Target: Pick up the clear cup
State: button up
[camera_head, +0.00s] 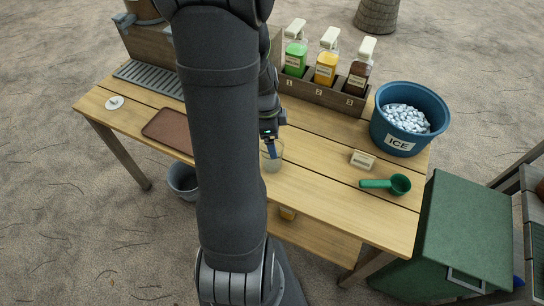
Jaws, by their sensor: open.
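The clear cup (272,162) stands on the wooden table, near its middle, just right of my arm. It is see-through and partly hidden by my arm and gripper. The other finger is hidden. The jaws are open, and I cannot tell whether they touch the cup.
Several syrup bottles stand in a wooden rack (322,93) behind. A brown tray (165,131) lies left. The table front right of the cup is clear.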

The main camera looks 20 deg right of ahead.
jog(key=f, duration=0.4)
jog(key=shift+s+a+f, duration=0.2)
jog(key=shift+s+a, duration=0.05)
jog(key=shift+a, duration=0.05)
jog(key=shift+d+f, duration=0.1)
jog(key=shift+f, duration=0.55)
jog(key=c, duration=1.1)
